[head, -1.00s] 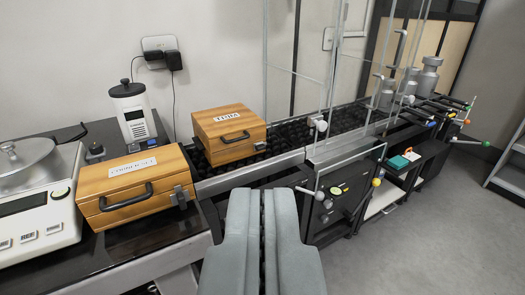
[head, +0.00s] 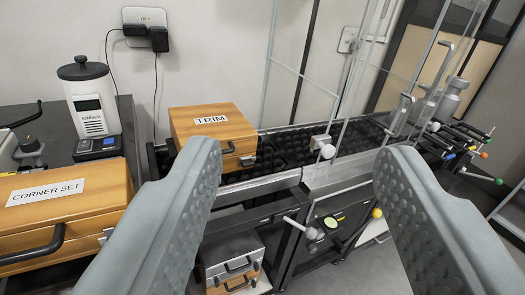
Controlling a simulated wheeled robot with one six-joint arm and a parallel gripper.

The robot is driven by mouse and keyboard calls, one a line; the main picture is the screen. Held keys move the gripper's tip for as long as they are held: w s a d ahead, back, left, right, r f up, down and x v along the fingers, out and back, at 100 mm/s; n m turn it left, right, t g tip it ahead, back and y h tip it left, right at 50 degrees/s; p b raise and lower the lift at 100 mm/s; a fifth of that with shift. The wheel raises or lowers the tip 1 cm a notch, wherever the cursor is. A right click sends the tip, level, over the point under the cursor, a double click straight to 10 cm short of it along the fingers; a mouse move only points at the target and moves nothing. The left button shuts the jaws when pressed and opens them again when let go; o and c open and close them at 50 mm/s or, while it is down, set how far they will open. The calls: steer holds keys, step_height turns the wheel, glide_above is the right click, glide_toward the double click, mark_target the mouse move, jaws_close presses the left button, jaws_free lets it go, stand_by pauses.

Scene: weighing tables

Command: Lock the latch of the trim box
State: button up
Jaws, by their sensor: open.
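The trim box (head: 214,122) is a wooden box with a white TRIM label on its lid. It sits on the dark bumpy bed behind the metal rail, left of centre in the head view. Its lid looks down. A dark handle and a small metal latch (head: 248,160) show on its front, the latch near the right corner; whether it is locked is too small to tell. My gripper (head: 290,160) is open and empty, with its two grey fingers spread wide. The left finger covers part of the box's front. The box stands beyond the fingers, apparently apart from them.
The CORNER SET box (head: 75,208) stands on the left table, close to my left finger. Behind it is a white canister device (head: 90,105). Clear upright panels and metal posts rise right of the trim box. A knobbed lever (head: 310,232) sticks out in front, and smaller cases (head: 232,262) lie below.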

steer(key=w+d+f+n+y, duration=0.1)
steer(key=w+f, duration=0.2)
steer(key=w, duration=0.3)
steer(key=w+d+f+y, duration=0.1)
steer(key=w+f, duration=0.2)
steer(key=w, duration=0.2)
steer(key=n+g+y, duration=0.3)
steer(key=n+y, duration=0.1)
steer(key=y, duration=0.3)
glide_toward(249, 165)
steer(key=x, duration=0.8)
steer(key=shift+w+a, duration=0.15)
steer(key=shift+w, duration=0.1)
steer(key=shift+c, duration=0.2)
steer(key=c, duration=0.9)
